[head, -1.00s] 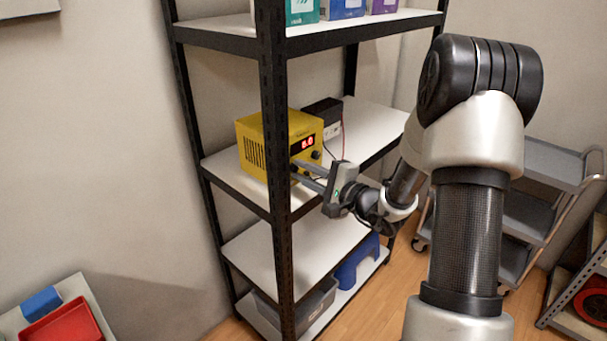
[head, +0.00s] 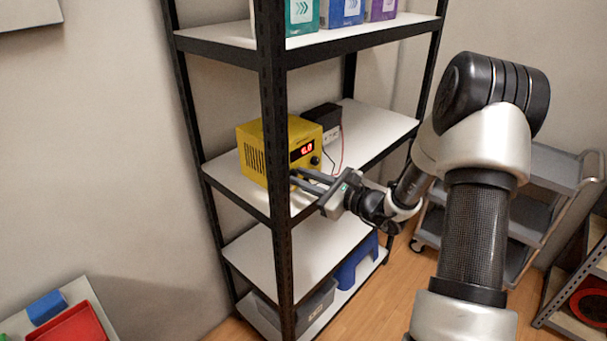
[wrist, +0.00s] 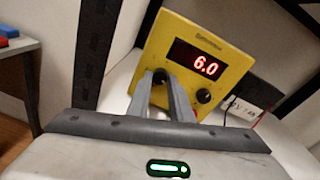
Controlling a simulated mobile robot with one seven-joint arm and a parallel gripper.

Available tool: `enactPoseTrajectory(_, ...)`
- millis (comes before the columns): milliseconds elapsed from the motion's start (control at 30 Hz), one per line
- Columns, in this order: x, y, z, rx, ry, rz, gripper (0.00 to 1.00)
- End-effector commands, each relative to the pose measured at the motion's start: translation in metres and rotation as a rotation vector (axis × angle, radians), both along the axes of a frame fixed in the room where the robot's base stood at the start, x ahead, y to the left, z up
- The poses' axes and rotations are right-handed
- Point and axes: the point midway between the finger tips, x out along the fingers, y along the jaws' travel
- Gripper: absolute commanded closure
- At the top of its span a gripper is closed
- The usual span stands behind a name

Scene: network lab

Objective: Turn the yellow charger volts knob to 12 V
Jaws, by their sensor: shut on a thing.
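The yellow charger (head: 268,150) stands on the middle shelf, with a red display (wrist: 196,60) reading 6.0. Its front has two dark knobs below the display. In the wrist view the left knob (wrist: 160,77) is between my fingertips, and the right knob (wrist: 203,96) stands free beside my fingers. My gripper (wrist: 163,84) is shut on the left knob; it also shows in front of the charger in the head view (head: 294,176). The knob labels and pointer are too small or hidden to read. The charger looks tilted in the wrist view.
A black shelf post (head: 273,120) stands close to the left of my fingers. A dark box with a white front (head: 331,134) and red and black leads is right of the charger. The middle shelf's white board (head: 375,122) is bare on the right.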

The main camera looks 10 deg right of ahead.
Motion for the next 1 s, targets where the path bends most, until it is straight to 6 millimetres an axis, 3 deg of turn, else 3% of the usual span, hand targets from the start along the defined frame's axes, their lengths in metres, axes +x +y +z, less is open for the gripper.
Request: enactPoseTrajectory(1000,-0.0004,-0.0009,0.0003,0.779,0.566,-0.002,1.00)
